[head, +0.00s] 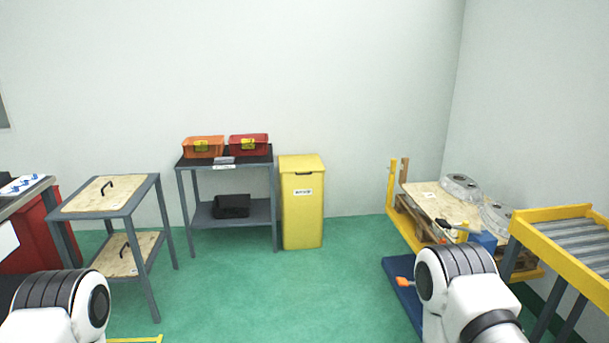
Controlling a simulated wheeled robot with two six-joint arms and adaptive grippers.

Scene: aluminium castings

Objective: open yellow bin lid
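The yellow bin (302,213) stands against the back wall, right of the grey shelf. Its lid (301,163) appears closed on top. A small white label is on its front. Parts of my two arms show at the bottom left and bottom right. Neither gripper can be made out in the view, and both arms are well apart from the bin.
A grey shelf (227,215) next to the bin carries an orange box (203,146) and a red box (248,145). A wheeled-looking wooden-topped table (75,204) stands left. A pallet with castings (461,188) and a yellow roller frame (548,213) stand right. Green floor between is clear.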

